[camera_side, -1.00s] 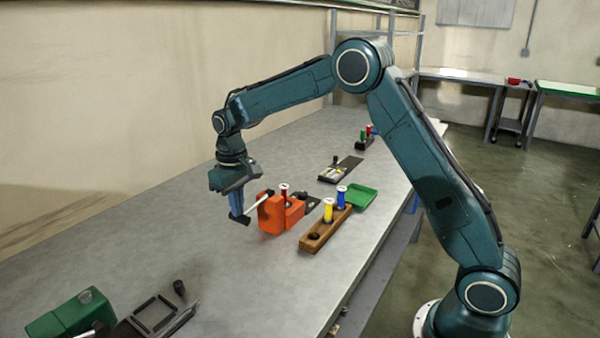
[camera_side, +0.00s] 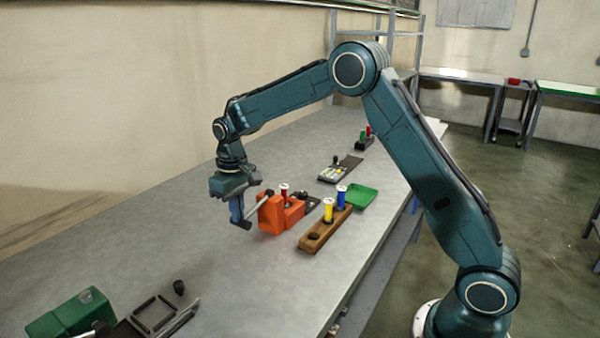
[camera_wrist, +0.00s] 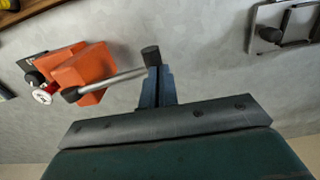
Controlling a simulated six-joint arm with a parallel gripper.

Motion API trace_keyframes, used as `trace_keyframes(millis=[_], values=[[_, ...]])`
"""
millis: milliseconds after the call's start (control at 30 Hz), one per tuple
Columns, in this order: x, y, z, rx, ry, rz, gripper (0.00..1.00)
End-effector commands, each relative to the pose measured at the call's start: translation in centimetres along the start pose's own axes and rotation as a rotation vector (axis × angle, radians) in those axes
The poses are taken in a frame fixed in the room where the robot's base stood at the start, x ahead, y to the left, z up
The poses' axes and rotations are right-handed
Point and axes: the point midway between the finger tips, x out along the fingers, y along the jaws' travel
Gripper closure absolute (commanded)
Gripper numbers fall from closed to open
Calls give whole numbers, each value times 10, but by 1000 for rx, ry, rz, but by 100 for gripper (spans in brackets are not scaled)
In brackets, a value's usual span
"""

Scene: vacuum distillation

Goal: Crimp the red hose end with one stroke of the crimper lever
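The orange crimper (camera_side: 271,214) stands on the bench and also shows in the wrist view (camera_wrist: 88,70). The red hose end (camera_side: 284,188), with a white top, stands upright at the crimper. It shows in the wrist view as a red and white disc (camera_wrist: 42,96). The crimper lever (camera_wrist: 112,80) is a pale rod running from a dark knob beside the orange body to a black grip at my fingertips. In the side view the lever (camera_side: 258,204) slants down to the left. My gripper (camera_side: 240,218) points down, its blue fingers close together and seemingly shut around the lever's grip.
A wooden rack (camera_side: 326,230) holding yellow and blue pieces stands right of the crimper. A green tray (camera_side: 362,197) lies behind it. A green device (camera_side: 72,315) and a dark frame (camera_side: 153,313) are at the front left. Bare bench lies between them and the crimper.

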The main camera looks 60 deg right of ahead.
Motion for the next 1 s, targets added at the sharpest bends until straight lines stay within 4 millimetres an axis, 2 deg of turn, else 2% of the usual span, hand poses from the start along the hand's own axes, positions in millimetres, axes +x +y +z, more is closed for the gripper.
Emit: trace_keyframes(millis=[400, 1000], values=[[13, -1, 0, -3, -2, -1, 100], [17, 0, 1, -3, -3, -1, 100]])
